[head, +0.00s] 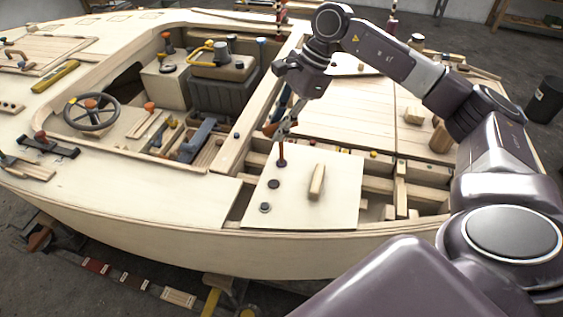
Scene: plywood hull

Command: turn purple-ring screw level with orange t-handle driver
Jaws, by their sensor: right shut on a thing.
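My right gripper (285,125) reaches in from the right and is shut on the orange t-handle driver (282,150). A bit of orange shows beside the fingers, which hide most of the handle. The driver's dark reddish shaft points down, close to upright, to the far-left part of a pale plywood panel (336,195). Its tip is at or just above a spot there; I cannot tell if it sits in a screw head. Two dark round screw heads (273,184) (265,208) lie nearer in the same row. Ring colours are too small to tell. My left gripper is not in view.
A wooden block handle (317,182) stands on the panel right of the screws. Open framed bays (410,175) lie to its right. The cockpit with a steering wheel (92,111) and a dark box (224,92) is to the left. The hull's near edge runs below the panel.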

